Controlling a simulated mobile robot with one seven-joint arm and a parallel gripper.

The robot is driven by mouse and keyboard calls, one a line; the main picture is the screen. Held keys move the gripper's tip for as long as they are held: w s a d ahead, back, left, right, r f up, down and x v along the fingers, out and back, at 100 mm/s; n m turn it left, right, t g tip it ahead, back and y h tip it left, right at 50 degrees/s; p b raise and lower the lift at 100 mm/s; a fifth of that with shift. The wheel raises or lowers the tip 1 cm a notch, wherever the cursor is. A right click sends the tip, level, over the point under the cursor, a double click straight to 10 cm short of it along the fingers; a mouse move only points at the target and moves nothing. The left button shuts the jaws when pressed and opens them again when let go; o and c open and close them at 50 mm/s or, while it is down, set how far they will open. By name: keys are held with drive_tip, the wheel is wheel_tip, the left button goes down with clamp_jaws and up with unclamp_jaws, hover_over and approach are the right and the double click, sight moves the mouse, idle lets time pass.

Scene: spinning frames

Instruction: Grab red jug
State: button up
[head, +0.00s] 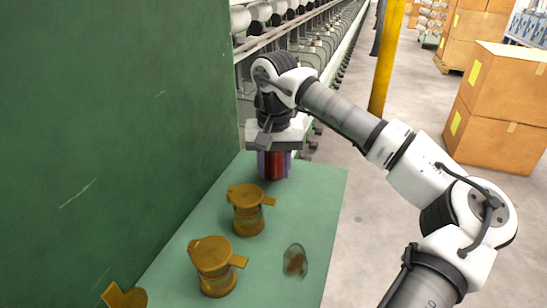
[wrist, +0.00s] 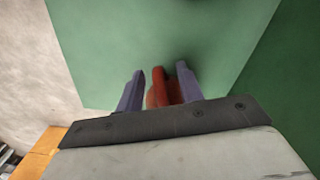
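The red jug (head: 274,166) stands at the far end of the green table and is partly hidden by my gripper. My gripper (head: 274,165) points down over it, with one purple-grey finger on each side. In the wrist view, the jug (wrist: 158,93) shows as a dark red shape between the two fingers (wrist: 161,88). The right finger looks close against the red, and the left finger is very near it. I cannot tell whether the fingers press on the jug. Its lower part and base are hard to make out.
Two amber jugs (head: 248,212) (head: 214,268) stand nearer on the green table (head: 318,200), with another (head: 124,296) at the bottom edge. A clear glass-like item (head: 294,262) is on the table's right. A green wall (head: 110,120) borders the left. Cardboard boxes (head: 500,100) stand on the floor.

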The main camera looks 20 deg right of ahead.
drive_tip(key=shift+f, duration=0.3)
clamp_jaws()
drive_tip(key=shift+r, duration=0.1)
idle(0.4)
